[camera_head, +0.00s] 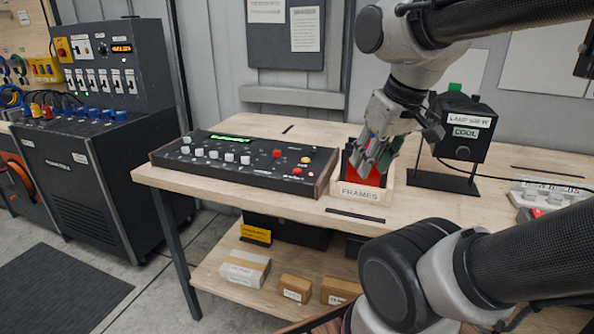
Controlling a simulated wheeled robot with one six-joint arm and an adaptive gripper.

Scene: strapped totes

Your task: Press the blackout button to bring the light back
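A dark control console (240,178) with wooden end cheeks lies on the workbench. It has a lit green display, several white knobs or buttons, a few red buttons (277,154) and a yellow one (306,160). Labels on it are too small to read, so I cannot tell which is the blackout button. My gripper (367,163) points down over the wooden box marked FRAMES (360,194), right of the console and apart from its buttons. Red and dark panels show in the box, partly hidden by the fingers. I cannot tell whether the fingers hold anything.
A power strip (550,190) lies at the far right. A tall rack of switches (115,65) stands left of the bench (270,122). Cartons (243,268) sit on the lower shelf.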

